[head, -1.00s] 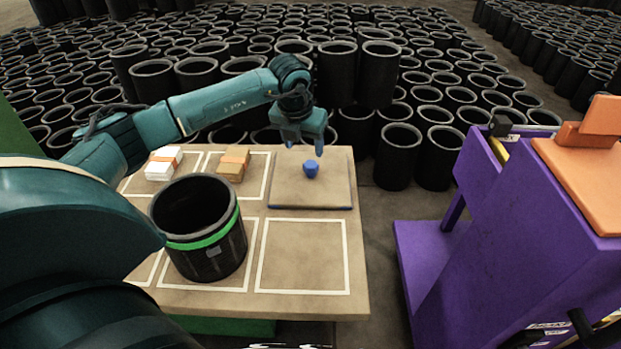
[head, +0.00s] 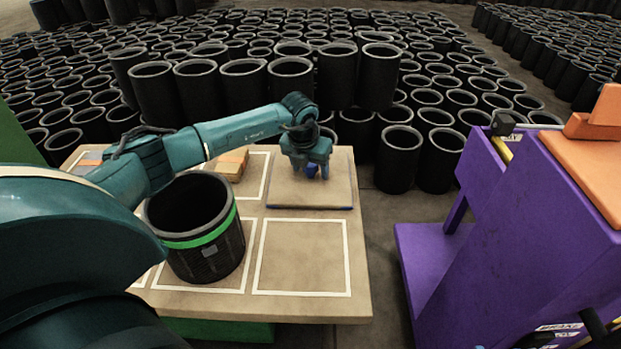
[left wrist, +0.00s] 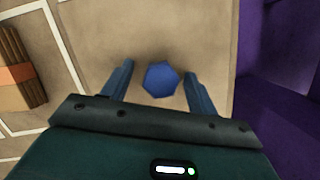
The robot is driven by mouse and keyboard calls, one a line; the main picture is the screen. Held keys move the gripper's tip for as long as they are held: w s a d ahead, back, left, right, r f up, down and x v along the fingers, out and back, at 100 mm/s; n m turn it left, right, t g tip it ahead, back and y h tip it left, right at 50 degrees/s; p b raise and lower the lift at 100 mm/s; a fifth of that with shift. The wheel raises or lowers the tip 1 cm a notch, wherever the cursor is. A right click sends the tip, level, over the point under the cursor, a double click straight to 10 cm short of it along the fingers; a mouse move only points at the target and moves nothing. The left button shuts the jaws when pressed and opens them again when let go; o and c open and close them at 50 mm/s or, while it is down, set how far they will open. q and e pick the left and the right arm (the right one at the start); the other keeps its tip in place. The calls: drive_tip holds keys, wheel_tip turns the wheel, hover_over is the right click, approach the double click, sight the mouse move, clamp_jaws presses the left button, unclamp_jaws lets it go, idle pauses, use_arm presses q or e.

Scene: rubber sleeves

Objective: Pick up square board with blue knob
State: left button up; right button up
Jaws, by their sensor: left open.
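The square board (head: 333,188) is flat and beige with a dark blue edge, and lies at the table's back right. Its blue knob (head: 312,170) stands up from the middle of the board, partly hidden by the gripper in the head view. My left gripper (head: 312,172) is over the board with its fingers pointing down around the knob. In the left wrist view the blue knob (left wrist: 161,79) sits between the two open fingers, with a gap on each side. My right gripper is not in view.
A black rubber sleeve with a green band (head: 208,240) stands on the table left of centre. An orange-banded bundle (head: 231,165) lies behind it. The front right white-outlined square (head: 302,258) is empty. A purple machine (head: 470,250) stands to the right. Many black sleeves fill the floor behind.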

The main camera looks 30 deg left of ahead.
use_arm(q)
drive_tip(key=shift+c, duration=0.6)
drive_tip(key=shift+r, duration=0.1)
drive_tip(key=c, duration=1.2)
